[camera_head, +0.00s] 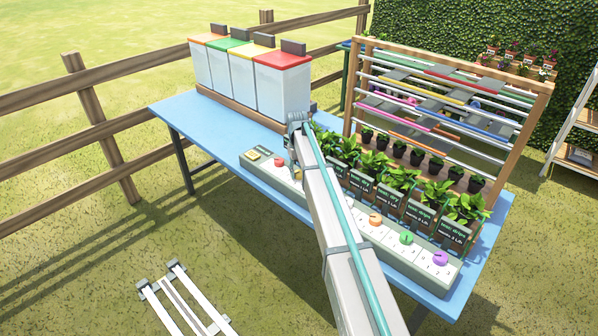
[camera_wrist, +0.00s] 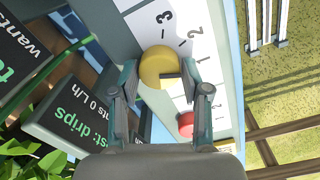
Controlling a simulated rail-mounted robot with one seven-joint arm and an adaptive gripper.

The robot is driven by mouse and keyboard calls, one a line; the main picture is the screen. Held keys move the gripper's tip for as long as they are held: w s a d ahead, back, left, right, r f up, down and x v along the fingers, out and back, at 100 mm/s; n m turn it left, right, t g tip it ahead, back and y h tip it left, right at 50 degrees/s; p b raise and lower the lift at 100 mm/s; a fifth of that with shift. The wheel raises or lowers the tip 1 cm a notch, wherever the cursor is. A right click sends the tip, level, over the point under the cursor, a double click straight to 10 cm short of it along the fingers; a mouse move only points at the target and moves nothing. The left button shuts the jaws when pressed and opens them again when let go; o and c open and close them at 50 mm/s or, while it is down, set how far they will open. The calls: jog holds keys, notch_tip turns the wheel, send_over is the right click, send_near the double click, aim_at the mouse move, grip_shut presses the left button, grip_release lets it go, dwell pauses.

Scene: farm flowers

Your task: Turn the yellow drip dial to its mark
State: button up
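The yellow drip dial (camera_wrist: 158,67) shows in the wrist view, round, on a white scale with numbers including 2 and 3 and a dark pointer on it. My gripper (camera_wrist: 160,72) is over it, one finger on each side of the dial. Whether the fingers touch the dial I cannot tell. The fingers and wrist cover part of the scale. In the head view my arm hides this dial, and the gripper end is behind the arm's wrist.
In the wrist view a red dial (camera_wrist: 186,124) sits beside the right finger, and dark signs (camera_wrist: 72,118) stand at left. In the head view the panel also bears orange (camera_head: 375,219), green (camera_head: 406,238) and purple (camera_head: 440,258) dials. Potted plants (camera_head: 376,165) line its back.

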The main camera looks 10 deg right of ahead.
aim_at(298, 172)
jog(key=shift+o, duration=1.3)
notch_tip(298, 172, up, 12)
jog(key=shift+a, duration=0.1)
